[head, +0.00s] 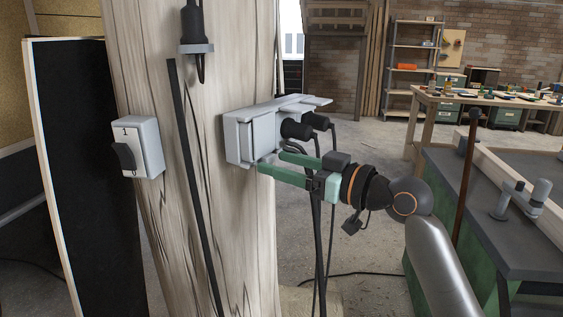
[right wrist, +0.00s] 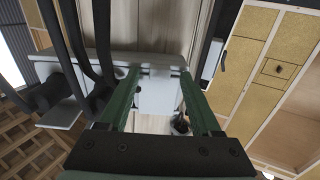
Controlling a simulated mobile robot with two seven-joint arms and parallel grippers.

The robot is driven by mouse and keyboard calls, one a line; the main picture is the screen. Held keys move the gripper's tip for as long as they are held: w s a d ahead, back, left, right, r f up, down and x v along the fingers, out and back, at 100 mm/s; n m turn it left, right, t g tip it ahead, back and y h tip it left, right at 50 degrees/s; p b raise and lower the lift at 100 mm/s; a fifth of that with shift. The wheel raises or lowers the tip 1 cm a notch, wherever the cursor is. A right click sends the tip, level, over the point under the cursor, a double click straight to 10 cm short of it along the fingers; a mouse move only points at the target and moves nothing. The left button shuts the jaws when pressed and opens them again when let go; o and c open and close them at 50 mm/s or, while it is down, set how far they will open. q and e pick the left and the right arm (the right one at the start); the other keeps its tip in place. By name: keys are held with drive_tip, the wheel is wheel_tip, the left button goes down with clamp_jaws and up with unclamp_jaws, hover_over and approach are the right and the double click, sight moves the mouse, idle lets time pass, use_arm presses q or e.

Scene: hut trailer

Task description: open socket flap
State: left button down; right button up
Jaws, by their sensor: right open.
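A light grey socket box (head: 232,141) is fixed to the side of a wooden post. Two black plugs (head: 297,129) with hanging cables sit in its right part, under raised lids (head: 305,102). A grey flap (head: 263,134) on the nearer part looks closed. My right gripper (head: 269,161) has green fingers, open and empty, with tips at the lower edge of the box below the flap. In the right wrist view a grey panel (right wrist: 158,95) of the box shows between the fingers (right wrist: 160,76). I cannot tell whether a fingertip touches it. My left gripper is not in view.
A grey switch box (head: 150,140) with a black knob is on the post's left face. A black cable (head: 188,165) runs down the post. Plug cables (head: 319,230) hang close to my right gripper. A dark-topped bench (head: 490,245) stands at the right.

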drive_tip(key=shift+w+a, duration=0.1)
drive_tip(key=shift+a, duration=0.1)
clamp_jaws()
idle(0.5)
idle(0.9)
